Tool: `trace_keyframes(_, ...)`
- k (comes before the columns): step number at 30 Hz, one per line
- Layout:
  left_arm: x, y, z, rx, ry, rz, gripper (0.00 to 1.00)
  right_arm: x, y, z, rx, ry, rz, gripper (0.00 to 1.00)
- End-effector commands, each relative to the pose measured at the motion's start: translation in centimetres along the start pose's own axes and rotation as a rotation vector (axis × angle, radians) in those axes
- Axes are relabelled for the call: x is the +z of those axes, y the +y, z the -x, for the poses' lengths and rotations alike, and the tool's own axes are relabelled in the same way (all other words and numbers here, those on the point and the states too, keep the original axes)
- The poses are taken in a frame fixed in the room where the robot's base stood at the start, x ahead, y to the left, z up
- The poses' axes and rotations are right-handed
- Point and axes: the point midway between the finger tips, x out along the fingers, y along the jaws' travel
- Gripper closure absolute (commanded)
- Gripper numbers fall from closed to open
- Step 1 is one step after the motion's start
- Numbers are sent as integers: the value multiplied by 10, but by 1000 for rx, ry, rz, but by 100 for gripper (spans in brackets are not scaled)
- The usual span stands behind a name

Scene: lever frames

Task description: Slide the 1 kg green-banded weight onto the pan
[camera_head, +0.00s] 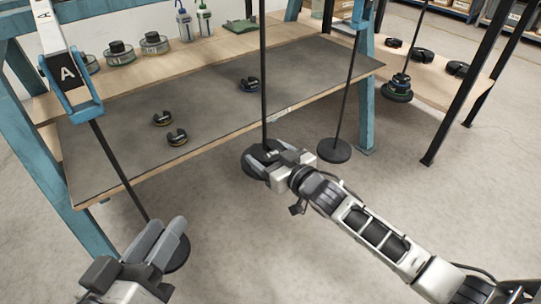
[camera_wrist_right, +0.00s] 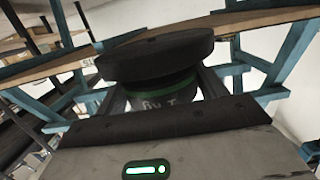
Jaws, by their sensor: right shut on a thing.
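The green-banded weight (camera_wrist_right: 155,98) is dark with a green stripe and shows between my right gripper's fingers in the right wrist view. A wide dark disc, seemingly the pan (camera_wrist_right: 155,55), adjoins it; whether they touch I cannot tell. In the head view, the round dark pan (camera_head: 248,163) hangs at the foot of a black rod (camera_head: 263,80). My right gripper (camera_head: 266,155) is over the pan beside the rod, shut on the weight, which is mostly hidden there. My left gripper (camera_head: 168,228) is low at the lower left, in front of another hanging disc (camera_head: 180,254); its finger gap is unclear.
A grey-topped bench (camera_head: 210,105) holds several dark slotted weights, including a yellow-banded one (camera_head: 177,137) and a blue-banded one (camera_head: 249,85). Another hanging pan (camera_head: 334,151) is right of my right gripper. A stack (camera_head: 397,88) hangs further right. Open floor lies in front.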

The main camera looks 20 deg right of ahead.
Motion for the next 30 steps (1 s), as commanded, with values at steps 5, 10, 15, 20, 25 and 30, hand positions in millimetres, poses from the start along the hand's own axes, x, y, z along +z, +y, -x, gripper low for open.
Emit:
trace_keyframes(5, 0, 0, 0, 0, 0, 0, 64, -6, 0, -4, -2, 12, 1, 75)
trace_keyframes(10, 1, 0, 0, 0, -1, 0, 64, -6, 0, -7, -2, 12, 0, 75)
trace_keyframes(15, 1, -1, 0, 0, -1, 0, 64, -7, 0, -10, -2, 12, 1, 75)
trace_keyframes(20, 2, -1, 0, 0, -1, 0, 64, -7, -1, -12, -3, 13, 0, 75)
trace_keyframes(25, 2, -1, 0, 0, -1, 0, 64, -7, -1, -13, -3, 12, 0, 75)
trace_keyframes(30, 2, -1, 0, 0, -1, 0, 64, -7, 0, -13, -3, 12, 0, 75)
